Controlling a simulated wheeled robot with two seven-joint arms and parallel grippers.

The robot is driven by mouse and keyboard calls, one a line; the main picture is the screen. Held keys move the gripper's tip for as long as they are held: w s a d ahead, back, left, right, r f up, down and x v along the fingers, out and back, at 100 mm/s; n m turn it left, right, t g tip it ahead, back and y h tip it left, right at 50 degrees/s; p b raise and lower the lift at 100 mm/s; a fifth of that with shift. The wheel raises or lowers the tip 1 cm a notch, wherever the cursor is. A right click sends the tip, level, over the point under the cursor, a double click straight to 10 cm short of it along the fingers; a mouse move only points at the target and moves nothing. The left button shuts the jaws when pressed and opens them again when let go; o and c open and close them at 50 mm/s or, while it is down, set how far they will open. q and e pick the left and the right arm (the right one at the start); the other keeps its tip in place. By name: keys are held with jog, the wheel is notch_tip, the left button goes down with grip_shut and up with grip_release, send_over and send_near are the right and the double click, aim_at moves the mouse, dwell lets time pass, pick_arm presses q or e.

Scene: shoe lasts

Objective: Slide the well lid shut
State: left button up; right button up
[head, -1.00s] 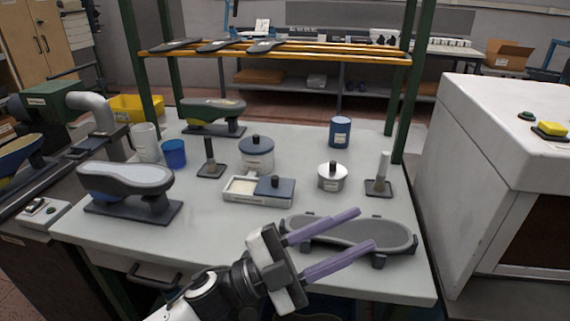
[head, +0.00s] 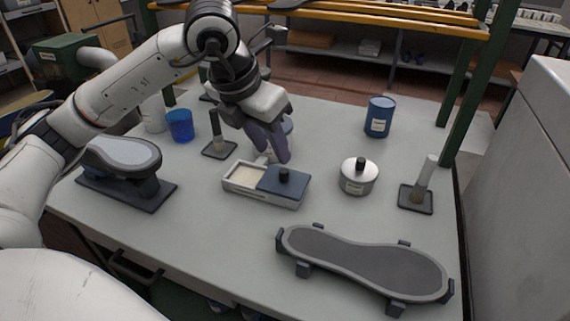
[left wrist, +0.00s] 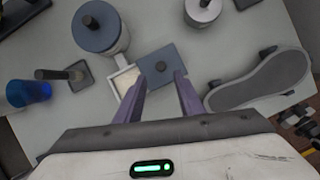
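The well (head: 246,192) is a low pale box on the table, in the middle of the head view. Its left part is open and shows a cream inside. My right gripper is not in view.
A round pot (left wrist: 98,28) stands behind the well, mostly hidden by my left gripper in the head view. A silver tin (head: 359,177) stands to the right. A brush on a stand (head: 218,146) is at the left. A sole-shaped holder (head: 365,262) lies front right.

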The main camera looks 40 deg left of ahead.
aim_at(283, 170)
pick_arm(q)
jog(key=x, duration=0.8)
jog(key=shift+c, duration=0.3)
grip_shut()
